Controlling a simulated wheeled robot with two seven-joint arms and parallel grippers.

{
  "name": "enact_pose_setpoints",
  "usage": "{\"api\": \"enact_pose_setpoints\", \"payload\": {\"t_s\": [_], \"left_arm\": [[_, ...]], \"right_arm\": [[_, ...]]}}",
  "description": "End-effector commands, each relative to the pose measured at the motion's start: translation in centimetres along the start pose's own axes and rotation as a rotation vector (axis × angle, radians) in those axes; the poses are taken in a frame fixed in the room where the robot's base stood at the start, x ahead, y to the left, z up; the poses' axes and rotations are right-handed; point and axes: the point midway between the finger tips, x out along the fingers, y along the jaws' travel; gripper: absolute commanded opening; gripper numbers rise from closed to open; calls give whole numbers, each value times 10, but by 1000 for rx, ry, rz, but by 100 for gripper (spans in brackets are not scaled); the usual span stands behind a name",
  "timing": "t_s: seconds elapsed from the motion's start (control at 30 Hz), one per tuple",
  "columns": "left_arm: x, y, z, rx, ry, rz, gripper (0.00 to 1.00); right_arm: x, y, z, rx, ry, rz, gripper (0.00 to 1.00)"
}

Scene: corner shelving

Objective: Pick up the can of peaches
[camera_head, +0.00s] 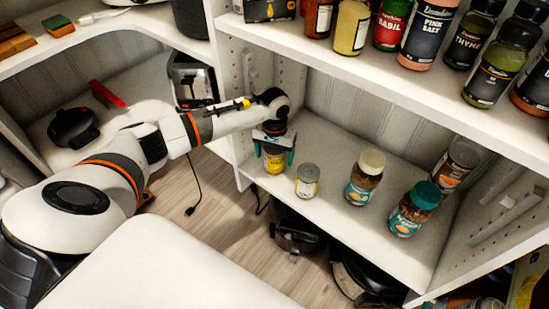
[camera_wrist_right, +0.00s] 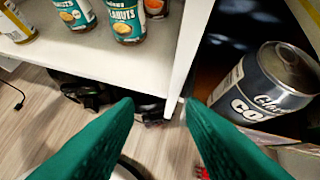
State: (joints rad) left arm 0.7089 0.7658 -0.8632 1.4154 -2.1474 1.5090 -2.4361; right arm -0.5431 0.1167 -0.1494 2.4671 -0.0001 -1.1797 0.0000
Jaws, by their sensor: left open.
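My left gripper (camera_head: 274,146) reaches down onto the lower shelf, with its teal fingers open on either side of a can with a yellow label (camera_head: 274,162). The gripper hides the can's top, and I cannot tell whether the fingers touch it. A second can with a grey lid and a white and yellow label (camera_head: 307,182) stands upright just to the right. The labels are too small to read, so I cannot tell which can is peaches. My right gripper (camera_wrist_right: 160,112) has its teal fingers apart with nothing between them, in the right wrist view.
Jars with teal labels (camera_head: 364,178) (camera_head: 414,210) stand right of the cans. The upper shelf (camera_head: 380,75) carries several spice bottles and overhangs this level. A dark "Classic" can (camera_wrist_right: 265,85) is right of my right gripper. A toaster (camera_head: 192,80) stands left of the shelf's side panel.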

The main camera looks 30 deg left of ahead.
Motion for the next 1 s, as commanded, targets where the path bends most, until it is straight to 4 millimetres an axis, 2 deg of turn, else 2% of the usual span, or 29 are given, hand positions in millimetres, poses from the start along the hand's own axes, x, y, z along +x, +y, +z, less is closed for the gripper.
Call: {"api": "enact_pose_setpoints", "payload": {"t_s": [0.07,0.4,0.43,0.47,0.73,0.83,1.0], "left_arm": [[0,0,0,0,0,0,78],[0,0,0,0,0,0,23],[-1,0,0,0,-1,-1,23],[-1,0,0,0,-1,-1,18],[-4,-1,0,1,-2,0,18],[-8,-2,-1,1,-3,0,18],[-38,-3,-1,1,-7,0,18]], "right_arm": [[0,0,0,0,1,0,36],[0,0,0,0,1,0,36],[0,0,0,0,1,0,36],[0,0,0,0,1,0,36],[-1,0,-1,0,10,0,36],[-4,-1,-8,1,53,-3,36],[-15,-6,-35,6,206,-12,36]]}}
